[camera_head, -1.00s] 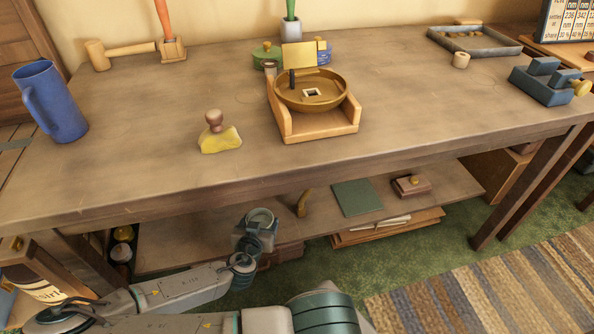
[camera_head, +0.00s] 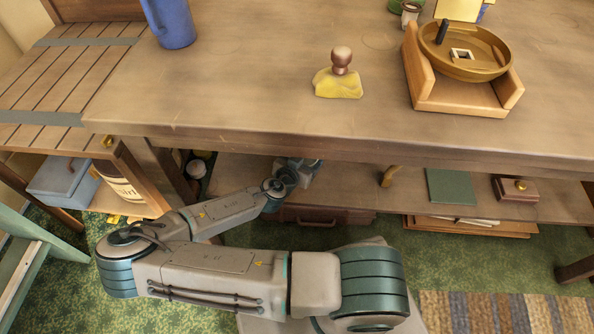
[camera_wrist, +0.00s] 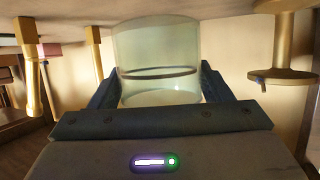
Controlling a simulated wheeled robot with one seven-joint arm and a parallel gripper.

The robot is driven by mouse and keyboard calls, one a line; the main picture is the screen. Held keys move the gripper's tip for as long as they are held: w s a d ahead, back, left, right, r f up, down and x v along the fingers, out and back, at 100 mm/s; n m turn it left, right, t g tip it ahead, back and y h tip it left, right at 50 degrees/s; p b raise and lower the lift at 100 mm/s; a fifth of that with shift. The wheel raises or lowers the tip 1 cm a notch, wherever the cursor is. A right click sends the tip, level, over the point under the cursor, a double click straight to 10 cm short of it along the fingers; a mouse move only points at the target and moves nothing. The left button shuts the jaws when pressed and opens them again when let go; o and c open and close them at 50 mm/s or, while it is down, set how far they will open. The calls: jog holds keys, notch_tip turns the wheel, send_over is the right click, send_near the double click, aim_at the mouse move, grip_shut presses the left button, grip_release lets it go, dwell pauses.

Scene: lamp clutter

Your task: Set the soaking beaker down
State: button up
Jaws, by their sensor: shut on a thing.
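The soaking beaker (camera_wrist: 157,45) is a clear, pale greenish glass cylinder with a dark ring around it, in the middle of the wrist view. My gripper (camera_wrist: 158,84) is shut on it, with one dark finger on each side. The beaker looks roughly upright in that view. Whether its base touches anything cannot be told. In the head view my arm reaches under the front edge of the workbench (camera_head: 250,110), over the lower shelf (camera_head: 345,195).
On the shelf are a green book (camera_head: 450,187) and a small brown box (camera_head: 515,189). A brown case (camera_head: 325,214) is below. On top stand a blue jug (camera_head: 170,25), a yellow sponge-like block with a knobbed stamp (camera_head: 341,62), and a brass bowl (camera_head: 460,50) in a wooden cradle.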

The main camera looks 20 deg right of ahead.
jog(key=shift+w+a+f+b, duration=0.45)
jog(key=shift+w+a+f, duration=0.55)
jog(key=shift+w+a, duration=0.15)
jog(key=shift+f+b, duration=1.1)
jog(key=shift+f, duration=0.85)
jog(key=shift+f, duration=0.25)
jog(key=o, duration=1.2)
jog(key=shift+r, duration=0.1)
